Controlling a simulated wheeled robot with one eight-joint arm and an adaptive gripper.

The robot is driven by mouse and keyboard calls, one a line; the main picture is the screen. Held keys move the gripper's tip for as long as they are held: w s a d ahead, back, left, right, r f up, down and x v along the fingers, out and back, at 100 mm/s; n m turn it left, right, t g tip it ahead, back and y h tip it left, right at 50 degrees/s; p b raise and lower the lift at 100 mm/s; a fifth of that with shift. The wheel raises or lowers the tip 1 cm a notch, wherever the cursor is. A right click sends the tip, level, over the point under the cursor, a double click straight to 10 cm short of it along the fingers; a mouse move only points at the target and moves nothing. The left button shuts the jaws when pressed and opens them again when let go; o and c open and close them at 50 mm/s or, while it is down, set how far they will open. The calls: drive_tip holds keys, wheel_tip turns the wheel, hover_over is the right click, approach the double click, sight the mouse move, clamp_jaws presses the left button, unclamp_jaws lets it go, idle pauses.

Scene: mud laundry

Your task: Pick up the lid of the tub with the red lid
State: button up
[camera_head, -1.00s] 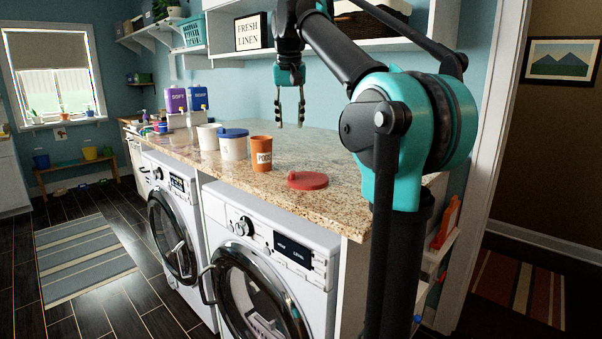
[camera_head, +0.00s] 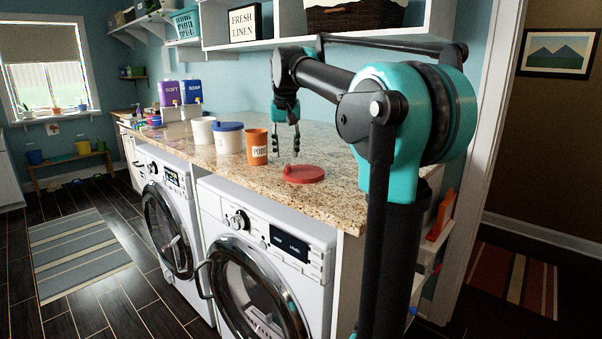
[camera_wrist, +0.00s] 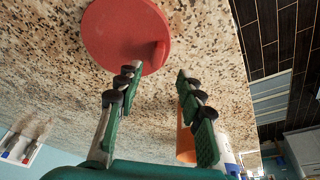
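A flat round red lid (camera_head: 303,174) with a small upright tab lies on the granite counter. It also shows at the top of the wrist view (camera_wrist: 115,35), with the tab at its lower right edge. An orange tub (camera_head: 256,147) with a label stands to the left of the lid and has no lid on it. A white tub with a blue lid (camera_head: 229,138) stands beside it. My gripper (camera_head: 287,148) is open and empty, above the counter behind the lid and orange tub. In the wrist view its fingers (camera_wrist: 158,72) are apart, pointing toward the lid's tab without clearly touching it.
A white tub (camera_head: 202,130) and purple and blue dispensers (camera_head: 180,95) stand farther left on the granite counter (camera_head: 335,203). Shelves (camera_head: 370,38) hang above the counter. Two front-loading machines stand beneath it. The counter right of the lid is clear.

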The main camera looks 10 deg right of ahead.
sight(288, 165)
drive_tip(key=shift+s+x, duration=0.15)
drive_tip(key=shift+x, duration=1.05)
drive_tip(key=shift+s+x, duration=0.15)
drive_tip(key=shift+x, duration=1)
drive_tip(key=shift+d+f, duration=0.1)
drive_tip(key=shift+d, duration=0.1)
drive_tip(key=shift+c, duration=0.6)
clamp_jaws()
